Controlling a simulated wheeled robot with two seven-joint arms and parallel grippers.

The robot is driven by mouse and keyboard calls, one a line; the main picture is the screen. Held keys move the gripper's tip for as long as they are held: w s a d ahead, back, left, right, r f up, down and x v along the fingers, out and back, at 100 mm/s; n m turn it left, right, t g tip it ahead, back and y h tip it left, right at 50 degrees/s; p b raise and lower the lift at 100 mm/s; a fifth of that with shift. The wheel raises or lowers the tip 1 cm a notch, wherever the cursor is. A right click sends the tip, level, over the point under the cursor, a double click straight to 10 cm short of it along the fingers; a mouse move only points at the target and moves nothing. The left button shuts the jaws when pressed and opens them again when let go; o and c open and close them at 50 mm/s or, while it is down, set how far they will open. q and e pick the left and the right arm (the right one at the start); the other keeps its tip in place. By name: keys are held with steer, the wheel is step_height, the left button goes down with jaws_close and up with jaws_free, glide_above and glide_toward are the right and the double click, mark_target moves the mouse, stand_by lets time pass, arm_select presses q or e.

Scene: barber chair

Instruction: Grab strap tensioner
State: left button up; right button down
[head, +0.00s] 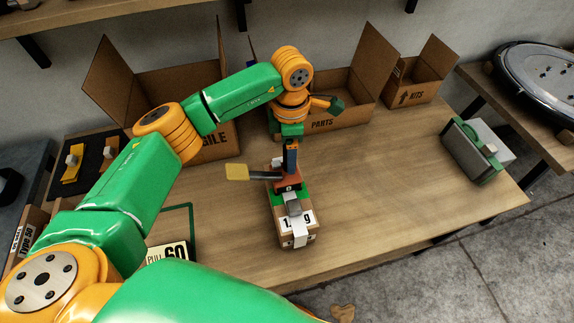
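The strap tensioner (288,182) appears to be the orange-red tool on top of a small strapped carton (298,216). My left gripper (290,139) points down directly above the tool, at the top of the blue part. The fingers are small and partly hidden by the wrist, so I cannot tell if they are shut on it. My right gripper is not in view.
Open cardboard boxes stand along the back, including the PARTS box (340,100) and the KITS box (415,80). A grey-green case (476,150) sits at the right edge. A PULL 60 sign (167,254) is at front left. The table's right middle (400,190) is clear.

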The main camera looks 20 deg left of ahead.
arm_select(q)
steer(key=shift+w+a+f, duration=0.1)
steer(key=shift+w+f, duration=0.1)
steer(key=shift+f, duration=0.75)
steer(key=shift+s, duration=0.1)
steer(key=c, duration=0.4)
jaws_close()
steer(key=shift+r, duration=0.1)
